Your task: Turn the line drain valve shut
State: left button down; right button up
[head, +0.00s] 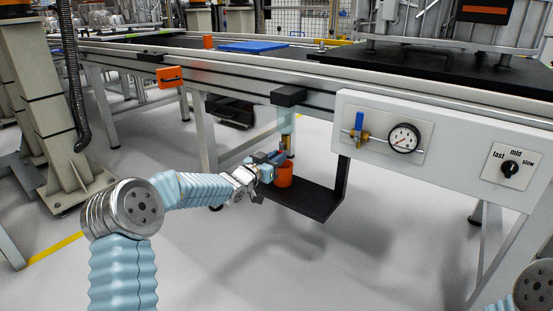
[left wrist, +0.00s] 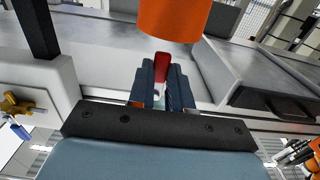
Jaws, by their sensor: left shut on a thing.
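The drain valve shows as a small brass fitting (head: 290,143) under a pale, translucent bowl (head: 286,120) below the table's edge. Its red lever (left wrist: 162,62) is between the fingers of my left gripper (left wrist: 161,85) in the left wrist view. In the head view my left gripper (head: 270,160) is shut on the lever, just left of the valve, and hides most of it. I cannot tell the lever's exact angle. An orange cup (head: 284,176) stands right below the valve on a black shelf (head: 318,204); it also shows close in the left wrist view (left wrist: 175,14). My right gripper is out of view.
A white panel to the right carries a blue-handled brass valve (head: 358,128), a gauge (head: 404,138) and a black knob (head: 510,168). A black bracket (head: 345,177) rises right of the cup. An orange box (head: 170,76) hangs on the table's edge. The floor in front is clear.

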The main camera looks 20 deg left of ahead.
pick_arm(q)
jog(key=shift+w+a+r+m+b, duration=0.2)
jog(key=shift+a+r+m+b, duration=0.4)
jog(key=shift+m, duration=2.4)
jog(key=shift+w+a+r+m+b, duration=0.25)
jog(key=shift+a+r+m+b, duration=0.35)
jog(key=shift+m, duration=2.4)
jog(key=shift+w+a+r+m+b, duration=0.2)
jog(key=shift+a+r+m+b, duration=0.45)
jog(key=shift+m, duration=2.35)
jog(key=shift+d, duration=0.15)
jog(key=c, duration=1)
grip_release()
jog(key=shift+c, duration=0.2)
jog(key=shift+s, duration=0.1)
